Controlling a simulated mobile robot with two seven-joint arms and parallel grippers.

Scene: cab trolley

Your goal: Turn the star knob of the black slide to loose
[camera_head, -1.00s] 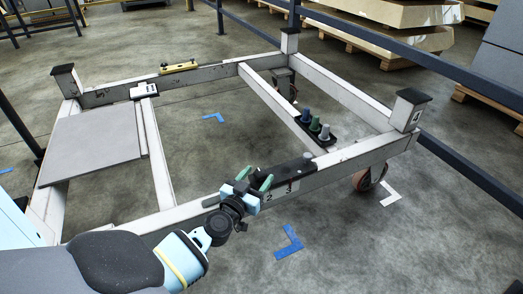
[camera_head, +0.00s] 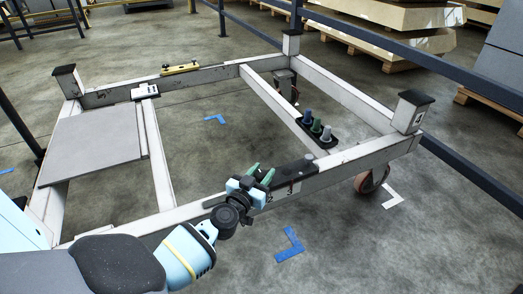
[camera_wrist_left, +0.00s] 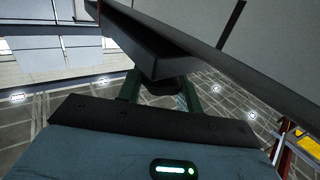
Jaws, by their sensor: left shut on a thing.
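The black slide (camera_head: 291,172) lies along the top of the near pale rail, close to the numbers 2 and 3. In the left wrist view its dark body (camera_wrist_left: 150,45) hangs over the fingers. The dark star knob (camera_wrist_left: 165,88) shows below it, between two green fingers; its arms cannot be made out. My left gripper (camera_head: 260,173) is at the rail, shut on the star knob, which the fingers and wrist hide in the head view. My right gripper is in neither view.
The trolley frame's near rail (camera_head: 345,164) runs beside my left gripper. A black holder with several coloured pegs (camera_head: 316,127) sits on the cross rail. A grey plate (camera_head: 92,146) lies at left. Open floor with blue marks lies in front.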

